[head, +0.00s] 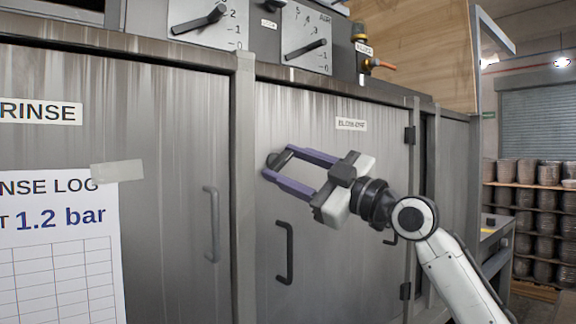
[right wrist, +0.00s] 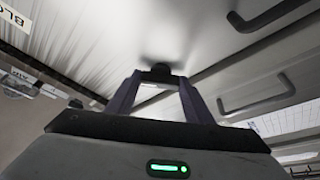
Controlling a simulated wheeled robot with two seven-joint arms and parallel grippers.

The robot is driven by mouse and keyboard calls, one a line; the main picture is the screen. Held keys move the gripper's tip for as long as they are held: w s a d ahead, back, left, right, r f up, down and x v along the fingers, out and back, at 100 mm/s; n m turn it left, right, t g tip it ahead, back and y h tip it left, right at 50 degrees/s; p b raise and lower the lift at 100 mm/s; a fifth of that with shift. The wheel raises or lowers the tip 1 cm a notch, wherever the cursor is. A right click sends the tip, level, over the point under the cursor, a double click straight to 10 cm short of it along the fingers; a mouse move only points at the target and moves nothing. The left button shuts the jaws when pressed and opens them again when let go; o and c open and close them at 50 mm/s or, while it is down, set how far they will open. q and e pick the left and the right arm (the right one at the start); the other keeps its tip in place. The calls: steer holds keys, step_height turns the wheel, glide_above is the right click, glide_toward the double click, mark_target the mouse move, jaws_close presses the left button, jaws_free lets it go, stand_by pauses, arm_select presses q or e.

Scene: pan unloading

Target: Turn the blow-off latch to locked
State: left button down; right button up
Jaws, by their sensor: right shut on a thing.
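The blow-off latch (head: 279,159) is a dark knob on the grey metal door (head: 345,215) under the label "BLOW-OFF" (head: 351,124) in the head view. My right gripper (head: 276,163) comes in from the right, and its two purple fingers are shut on the latch. In the right wrist view the dark latch (right wrist: 159,72) shows between the fingertips of the right gripper (right wrist: 160,80), against the door. The fingers hide part of the latch, and I cannot tell its exact turn. My left gripper is in neither view.
A dark door handle (head: 285,252) sits below the latch, and another handle (head: 212,224) is on the door to the left. A rinse log sheet (head: 60,250) hangs at left. Shelves of pots (head: 530,220) stand at far right.

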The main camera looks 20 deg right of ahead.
steer(key=n, duration=0.2)
steer(key=n+g+p, duration=0.2)
steer(key=n, duration=0.1)
steer(key=shift+d+r+n+y, duration=0.1)
steer(key=shift+r+n+y, duration=0.2)
steer(key=n+g+p, duration=0.1)
steer(key=n, duration=0.1)
steer(key=shift+r+n, duration=0.1)
steer(key=shift+n, duration=0.3)
steer(key=shift+n+g+p, duration=0.5)
steer(key=shift+n+p, duration=0.3)
steer(key=shift+n, duration=0.1)
arm_select(q)
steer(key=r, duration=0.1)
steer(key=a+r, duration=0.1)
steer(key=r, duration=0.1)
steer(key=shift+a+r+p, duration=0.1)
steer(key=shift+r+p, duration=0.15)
steer(key=shift+p, duration=0.05)
arm_select(e)
steer(key=shift+n+h, duration=0.4)
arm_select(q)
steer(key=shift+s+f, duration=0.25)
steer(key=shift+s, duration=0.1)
arm_select(e)
steer(key=o, duration=0.8)
